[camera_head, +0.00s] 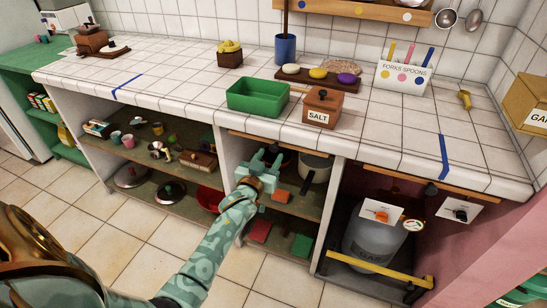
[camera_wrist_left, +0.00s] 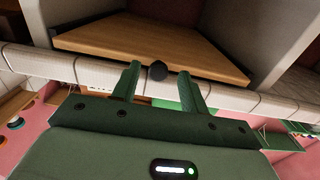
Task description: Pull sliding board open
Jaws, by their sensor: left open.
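The sliding board is a thin wooden strip (camera_head: 243,135) under the counter's front edge in the head view, above the middle shelf bay. In the left wrist view the wooden board (camera_wrist_left: 150,42) shows broad, with a round black knob (camera_wrist_left: 157,71) at its edge. My left gripper (camera_head: 262,160) is in front of the middle bay, just below the board's edge. In the left wrist view its two fingertips (camera_wrist_left: 163,73) are open, one on each side of the knob. I cannot tell whether they touch it. My right gripper is not in view.
A green tray (camera_head: 258,97) and a salt box (camera_head: 321,107) stand on the tiled counter above. Pots and colored blocks sit on the shelves below. A second wooden board (camera_head: 400,176) lies above the gas cylinder (camera_head: 372,243) at the right.

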